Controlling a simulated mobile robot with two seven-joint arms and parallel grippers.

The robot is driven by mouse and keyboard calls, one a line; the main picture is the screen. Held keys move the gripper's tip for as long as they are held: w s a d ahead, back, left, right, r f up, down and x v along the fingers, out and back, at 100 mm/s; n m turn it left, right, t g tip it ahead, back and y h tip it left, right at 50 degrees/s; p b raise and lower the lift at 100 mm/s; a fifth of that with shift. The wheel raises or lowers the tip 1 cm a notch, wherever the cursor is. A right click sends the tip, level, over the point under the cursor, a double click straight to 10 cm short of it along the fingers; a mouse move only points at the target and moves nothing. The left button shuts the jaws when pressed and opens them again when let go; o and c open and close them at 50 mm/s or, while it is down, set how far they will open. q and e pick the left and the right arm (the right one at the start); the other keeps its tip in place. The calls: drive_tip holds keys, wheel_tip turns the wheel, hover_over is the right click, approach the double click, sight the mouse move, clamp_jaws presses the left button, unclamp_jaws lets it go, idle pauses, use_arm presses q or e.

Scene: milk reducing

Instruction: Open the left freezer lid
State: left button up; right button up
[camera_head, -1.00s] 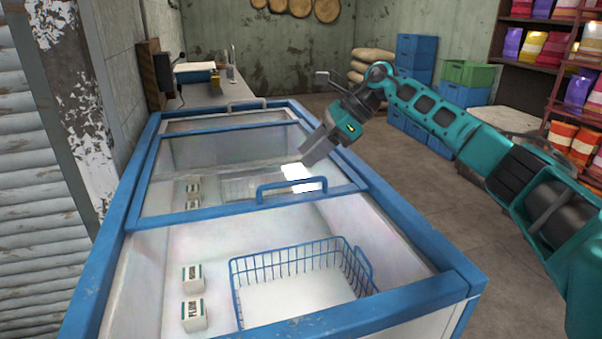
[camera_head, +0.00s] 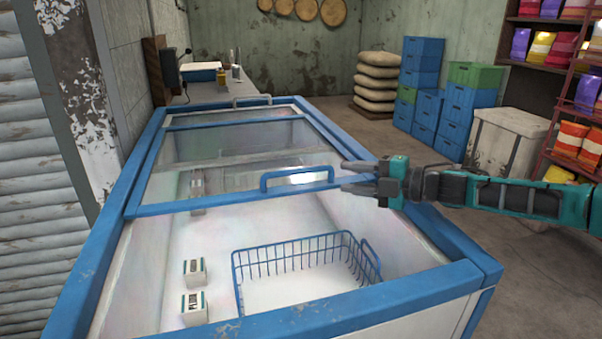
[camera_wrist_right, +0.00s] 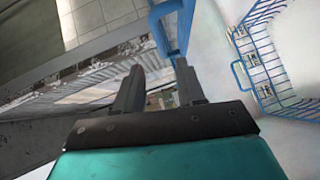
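The blue-framed chest freezer (camera_head: 440,290) runs away from me. A glass lid (camera_head: 240,142) with a blue frame lies across its middle and far part. A blue bar handle (camera_head: 297,174) stands on the lid's near edge; it also shows in the right wrist view (camera_wrist_right: 171,35). My right gripper (camera_head: 343,177) is open beside the right end of the handle, its fingers pointing left at it. In the right wrist view the open fingers (camera_wrist_right: 158,78) have the handle just ahead of them, apparently not gripped. My left gripper is not in view.
A grey handle (camera_head: 252,100) is at the far end. Blue crates (camera_head: 465,110) and a white bin (camera_head: 505,142) stand at the right.

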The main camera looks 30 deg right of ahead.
sight(305, 172)
drive_tip(key=p+x, duration=0.2)
drive_tip(key=x, duration=1)
drive_tip(key=shift+w+a, duration=0.2)
drive_tip(key=shift+w, duration=0.05)
clamp_jaws()
